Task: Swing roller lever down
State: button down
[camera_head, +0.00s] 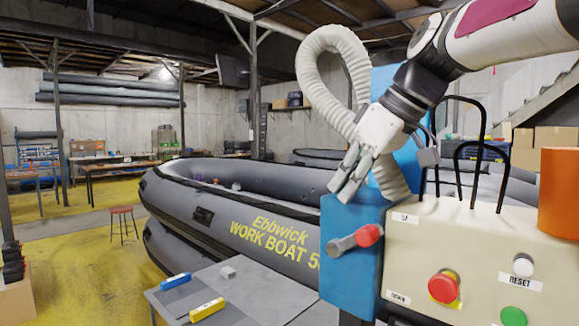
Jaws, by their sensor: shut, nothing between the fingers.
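The lever (346,242), a short grey arm with a red rounded end (369,235), sits on the front of a blue housing (352,286). It lies nearly level, with its red end at the right and slightly higher. My gripper (340,193) is above the lever, near the top edge of the blue housing, with its fingers pointing down and to the left. It is shut and empty. It appears apart from the lever. How the lever joins the housing is not clear.
A cream control box (425,245) with a red button (444,286), a green button (513,316) and black wire loops stands at right. A grey table (255,298) holds blue and yellow blocks. A grey inflatable boat (255,215) lies behind. A ribbed hose (308,75) hangs behind my gripper.

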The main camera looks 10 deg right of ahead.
aim_at(355, 211)
jog(key=x, duration=0.3)
jog(key=shift+w+a+f, duration=0.1)
jog(key=shift+a+f, duration=0.05)
jog(key=shift+f, duration=0.1)
jog(key=shift+s+d+f+p, duration=0.25)
jog(key=shift+s+d+f, duration=0.1)
jog(key=shift+s+d, duration=0.35)
jog(key=shift+s+d+f+p, duration=0.25)
jog(key=shift+s+d+f, duration=0.15)
jog(key=shift+s, duration=0.4)
